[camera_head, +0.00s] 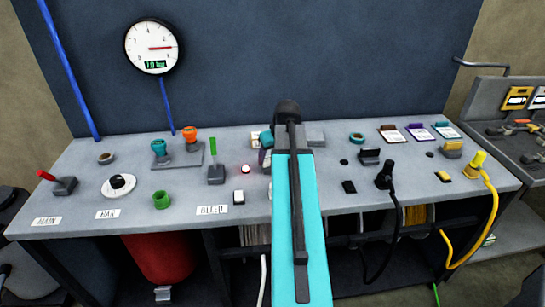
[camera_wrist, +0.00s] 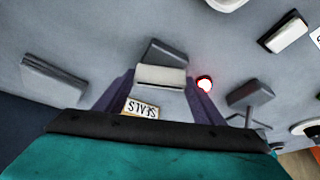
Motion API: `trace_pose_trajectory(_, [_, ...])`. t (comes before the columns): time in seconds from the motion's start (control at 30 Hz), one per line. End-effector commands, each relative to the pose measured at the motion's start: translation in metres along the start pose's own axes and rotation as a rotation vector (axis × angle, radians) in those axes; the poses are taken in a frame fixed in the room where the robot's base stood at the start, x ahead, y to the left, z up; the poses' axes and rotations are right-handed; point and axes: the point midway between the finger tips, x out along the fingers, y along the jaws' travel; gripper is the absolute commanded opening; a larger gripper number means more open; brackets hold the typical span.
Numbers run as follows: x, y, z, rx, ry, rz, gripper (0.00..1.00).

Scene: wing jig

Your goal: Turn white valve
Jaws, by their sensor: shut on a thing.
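A white block-shaped handle on a grey base, which looks like the white valve (camera_wrist: 160,75), sits between my gripper's purple fingers (camera_wrist: 159,88) in the wrist view. The fingers are shut on it, one on each side. In the head view a pale part of it (camera_head: 255,137) shows just left of my gripper (camera_head: 264,150). My teal arm hides much of that spot.
A lit red lamp (camera_head: 245,169) and a white button (camera_head: 239,197) are close by. A green lever (camera_head: 214,166) stands to the left. A round gauge (camera_head: 153,47) hangs on the wall. Black (camera_head: 385,175) and yellow (camera_head: 478,162) cable plugs stand at the right.

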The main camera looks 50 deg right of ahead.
Motion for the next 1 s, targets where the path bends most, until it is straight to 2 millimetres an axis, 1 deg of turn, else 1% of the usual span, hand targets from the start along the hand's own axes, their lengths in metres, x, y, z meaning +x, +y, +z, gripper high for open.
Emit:
trace_pose_trajectory(0.2, [-0.0009, -0.0023, -0.0011, 0.145, 0.003, 0.061, 0.4])
trace_pose_trajectory(0.5, [-0.0005, -0.0032, -0.0016, 0.287, 0.002, 0.119, 0.4])
trace_pose_trajectory(0.7, [-0.0004, -0.0029, -0.0014, 0.329, 0.002, 0.135, 0.4])
trace_pose_trajectory(1.0, [-0.0003, -0.0028, -0.0014, 0.338, 0.002, 0.138, 0.4])
